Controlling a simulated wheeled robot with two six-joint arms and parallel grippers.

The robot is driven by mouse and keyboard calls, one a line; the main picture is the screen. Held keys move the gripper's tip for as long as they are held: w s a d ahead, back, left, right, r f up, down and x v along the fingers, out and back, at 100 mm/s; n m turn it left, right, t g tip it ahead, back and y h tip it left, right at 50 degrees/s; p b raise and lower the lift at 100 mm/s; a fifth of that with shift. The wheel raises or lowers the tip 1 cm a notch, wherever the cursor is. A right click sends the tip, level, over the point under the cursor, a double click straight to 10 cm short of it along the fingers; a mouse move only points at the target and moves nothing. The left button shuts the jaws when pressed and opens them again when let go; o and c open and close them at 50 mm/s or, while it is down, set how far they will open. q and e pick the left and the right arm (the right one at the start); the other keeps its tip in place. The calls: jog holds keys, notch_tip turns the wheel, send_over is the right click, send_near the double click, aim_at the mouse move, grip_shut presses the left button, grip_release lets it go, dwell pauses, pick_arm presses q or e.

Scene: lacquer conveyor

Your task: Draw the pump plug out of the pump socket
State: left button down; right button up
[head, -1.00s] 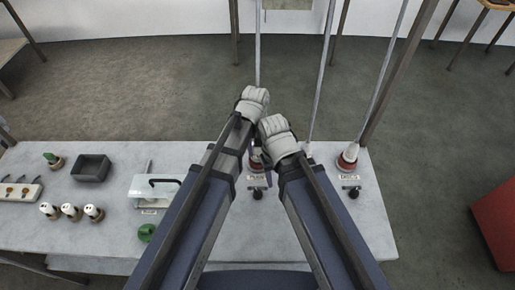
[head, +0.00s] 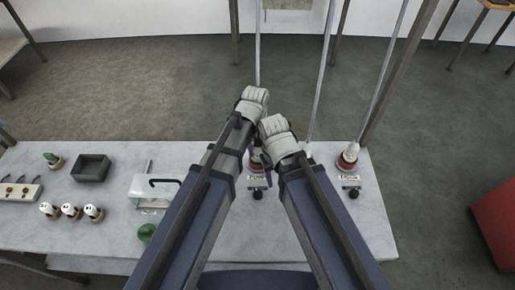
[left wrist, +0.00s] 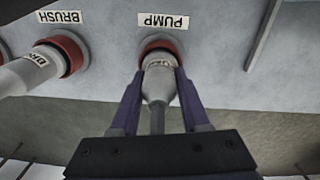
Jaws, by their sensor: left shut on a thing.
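In the left wrist view, the pump plug (left wrist: 157,82) is a pale grey plug with a cable running from its back. Its front end is inside the red-rimmed pump socket (left wrist: 160,43), below a white PUMP label (left wrist: 163,20). My left gripper (left wrist: 158,76) is shut on the plug, with one purple finger on each side. No clear gap shows between plug and socket. In the head view, my forearms largely hide this spot.
A brush plug (left wrist: 28,72) sits in the red brush socket (left wrist: 70,52), left of the pump in the wrist view. In the head view, a dark tray (head: 91,168), a white-bodied fixture with a black handle (head: 151,188) and several white cylinders stand on the bench's left (head: 110,235). The bench's front middle is bare.

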pick_arm(q)
jog(key=shift+r, duration=0.15)
pick_arm(e)
jog(key=shift+r, duration=0.2)
pick_arm(q)
jog(key=shift+r+p, duration=2.85)
jog(key=shift+p, duration=0.15)
pick_arm(e)
jog(key=shift+r, duration=2.85)
pick_arm(q)
notch_tip(320, 180, up, 3)
jog(key=p, duration=0.3)
pick_arm(e)
notch_tip(320, 180, up, 3)
jog(key=shift+f, duration=0.1)
